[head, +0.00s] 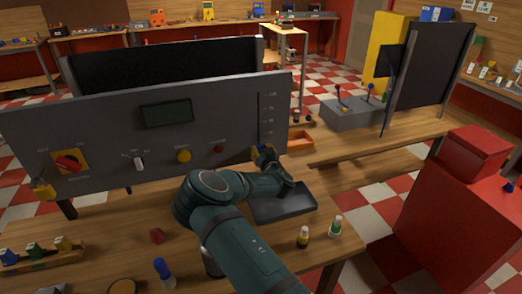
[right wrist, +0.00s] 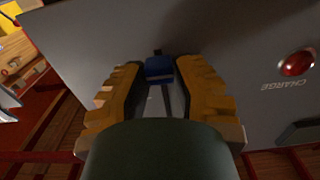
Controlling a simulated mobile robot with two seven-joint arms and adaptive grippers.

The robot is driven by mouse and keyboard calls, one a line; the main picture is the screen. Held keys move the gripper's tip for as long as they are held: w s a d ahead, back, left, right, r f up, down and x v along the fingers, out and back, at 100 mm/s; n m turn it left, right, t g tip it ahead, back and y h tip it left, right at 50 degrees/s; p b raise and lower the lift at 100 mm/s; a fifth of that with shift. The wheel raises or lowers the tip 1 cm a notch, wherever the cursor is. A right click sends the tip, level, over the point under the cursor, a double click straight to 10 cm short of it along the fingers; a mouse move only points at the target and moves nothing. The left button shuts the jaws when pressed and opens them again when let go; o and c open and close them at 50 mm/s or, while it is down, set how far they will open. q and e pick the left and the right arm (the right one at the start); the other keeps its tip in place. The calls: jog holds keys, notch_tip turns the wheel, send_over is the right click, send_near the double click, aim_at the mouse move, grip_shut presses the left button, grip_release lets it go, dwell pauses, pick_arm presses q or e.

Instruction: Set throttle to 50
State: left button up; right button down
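The grey control panel (head: 100,120) stands on the wooden bench. Near its right end is the vertical throttle scale (head: 265,115), with small marks too fine to read. The blue throttle knob (right wrist: 160,68) sits low on this scale. My right gripper (head: 263,153) is at the knob, its yellow fingers on either side. In the right wrist view, the right gripper (right wrist: 161,72) has its fingertips closed in against the knob's two sides. The fingers partly hide the knob in the head view. My left gripper is not in view.
A dark tray (head: 283,208) lies below my right wrist. Small bottles (head: 303,237) stand near the bench front.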

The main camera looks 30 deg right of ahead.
aim_at(259, 122)
jog(key=shift+d+r, duration=0.15)
jog(key=shift+s+d+r+b, duration=0.1)
jog(key=shift+d+r+b, duration=0.1)
jog(key=shift+r, duration=0.2)
jog(key=shift+s+d+r+b, duration=0.1)
jog(key=shift+r+b, duration=0.05)
jog(key=shift+r, duration=0.2)
jog(key=r, duration=0.8)
jog(key=shift+w+a+r, duration=0.15)
jog(key=shift+a+r, duration=0.1)
jog(key=c, duration=0.7)
grip_release()
jog(key=shift+w+f, duration=0.1)
jog(key=shift+f, duration=0.05)
jog(key=shift+c, duration=0.2)
jog(key=shift+a, duration=0.2)
